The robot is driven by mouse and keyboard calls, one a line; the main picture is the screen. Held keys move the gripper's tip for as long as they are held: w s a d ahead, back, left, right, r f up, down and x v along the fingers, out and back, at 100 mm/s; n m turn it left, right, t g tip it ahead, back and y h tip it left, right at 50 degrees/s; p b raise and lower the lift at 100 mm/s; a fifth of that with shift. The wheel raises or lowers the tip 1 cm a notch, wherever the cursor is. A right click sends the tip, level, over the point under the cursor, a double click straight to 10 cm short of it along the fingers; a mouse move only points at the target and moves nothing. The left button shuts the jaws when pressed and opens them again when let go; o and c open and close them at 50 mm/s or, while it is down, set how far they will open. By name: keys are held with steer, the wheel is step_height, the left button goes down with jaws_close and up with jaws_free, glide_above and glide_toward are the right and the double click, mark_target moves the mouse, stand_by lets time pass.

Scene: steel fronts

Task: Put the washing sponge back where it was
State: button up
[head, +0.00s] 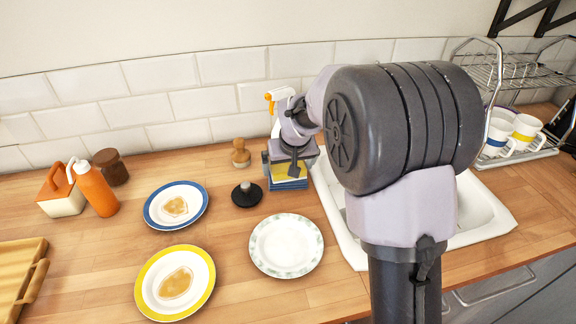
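A yellow patch (280,171), which looks like the washing sponge, shows just under my gripper (293,163). It is above or within a small blue-and-grey item (288,184), perhaps a holder or a stack of cloths, left of the sink. My gripper points down there from the upper right. Its fingers are small and partly hidden, so I cannot tell whether they are closed on the sponge or whether the sponge touches what lies below.
A spray bottle (279,96) and wooden-topped brush (241,153) stand behind, a black-based tool (247,195) to the left. Soiled blue-rimmed (152,213) and yellow-rimmed (146,291) plates and a pale plate (287,268) lie in front. The sink (489,221) is right.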

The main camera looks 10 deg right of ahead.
steer(key=shift+r+p, duration=0.3)
steer(key=shift+r, duration=0.1)
steer(key=s+r+m+p, duration=0.1)
steer(key=s+r+p, duration=0.3)
steer(key=s+r, duration=0.85)
steer(key=s+a+r+m+y, duration=0.1)
steer(key=s+a, duration=0.1)
steer(key=s, duration=0.9)
steer(key=s+a+r+m+y, duration=0.1)
steer(key=s+a+r+m, duration=0.1)
steer(key=s, duration=0.8)
steer(key=shift+s+t, duration=0.35)
steer(key=shift+t, duration=0.05)
